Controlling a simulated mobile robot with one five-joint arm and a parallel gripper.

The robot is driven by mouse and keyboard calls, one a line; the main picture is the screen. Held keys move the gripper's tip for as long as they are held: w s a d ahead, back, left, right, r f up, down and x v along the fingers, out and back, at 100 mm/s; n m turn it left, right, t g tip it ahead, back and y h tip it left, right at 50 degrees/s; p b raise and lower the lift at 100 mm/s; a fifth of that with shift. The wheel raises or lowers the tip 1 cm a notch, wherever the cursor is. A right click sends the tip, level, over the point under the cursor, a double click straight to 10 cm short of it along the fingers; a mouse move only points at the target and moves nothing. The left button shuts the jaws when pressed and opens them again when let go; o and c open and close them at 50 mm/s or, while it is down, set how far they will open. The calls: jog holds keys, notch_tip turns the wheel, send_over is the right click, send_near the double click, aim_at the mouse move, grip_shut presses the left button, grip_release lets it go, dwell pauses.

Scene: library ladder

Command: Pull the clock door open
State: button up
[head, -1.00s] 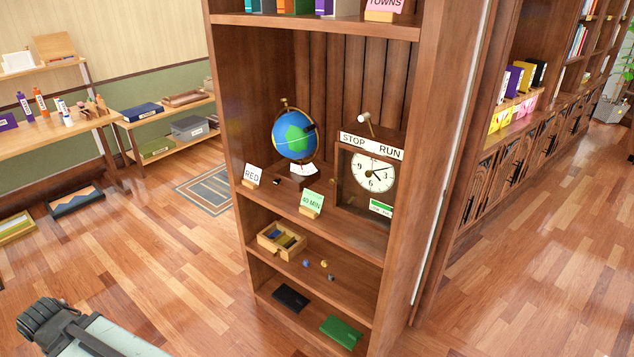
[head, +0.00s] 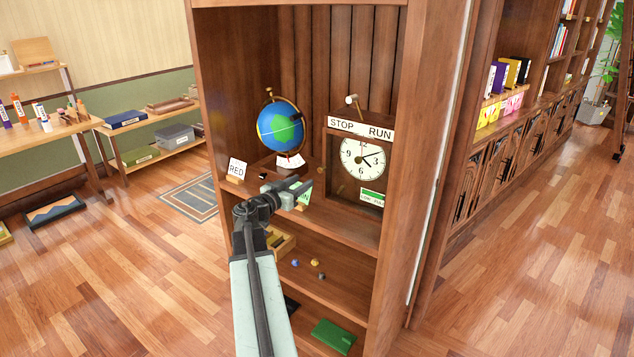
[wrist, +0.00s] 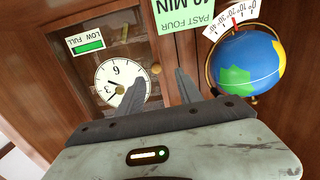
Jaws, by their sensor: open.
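The wooden clock (head: 330,193) stands at the right of the bookcase's middle shelf, under a STOP/RUN sign. Its door (head: 341,186) appears shut over the white dial (head: 362,158); a small brass-coloured knob (head: 320,170) shows at its left side. In the wrist view the dial (wrist: 121,82) appears upside down, with one finger overlapping its edge. My gripper (head: 303,187) is open and empty, in front of the shelf, left of the clock and below the knob. It also shows in the wrist view (wrist: 160,80). It appears apart from the door.
A green card (wrist: 186,18) is close by my gripper, largely hidden by it in the head view. The globe (head: 280,127) stands left of the clock, with a RED card (head: 237,169) at the shelf's left. A wooden box (head: 285,243) is on the shelf below.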

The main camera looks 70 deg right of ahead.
aim_at(320, 170)
jog(key=x, duration=0.6)
jog(key=r+x, duration=0.1)
jog(key=x, duration=0.2)
jog(key=shift+s, duration=0.45)
jog(key=shift+a, duration=0.1)
grip_shut()
dwell(0.8)
